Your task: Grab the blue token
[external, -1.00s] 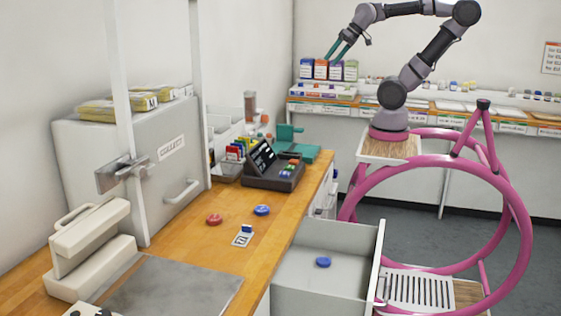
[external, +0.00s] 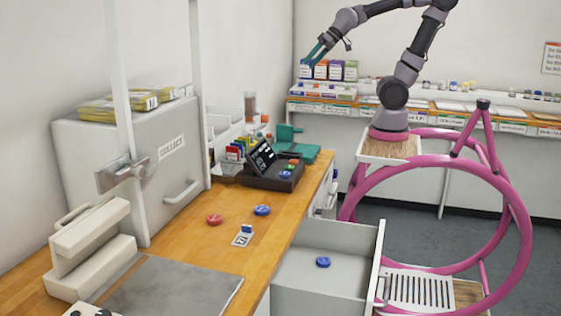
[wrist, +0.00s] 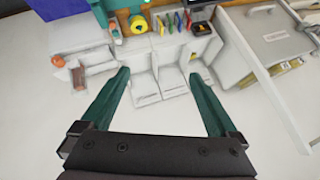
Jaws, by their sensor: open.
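One blue token (external: 262,210) lies flat on the wooden counter, right of a red token (external: 214,219). A second blue token (external: 323,262) lies on the floor of the open grey drawer (external: 345,293). My gripper (external: 313,56) is high up at the back, far above and away from both blue tokens. In the wrist view my gripper (wrist: 160,76) has its two green fingers wide apart with nothing held between them. No token can be made out in the wrist view.
A small numbered tag (external: 243,236) lies near the counter tokens. A dark till (external: 272,172) stands behind them, with a green device (external: 296,146) beyond. A grey cabinet (external: 135,170) and white post (external: 122,90) border the left. The counter around the tokens is mostly clear.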

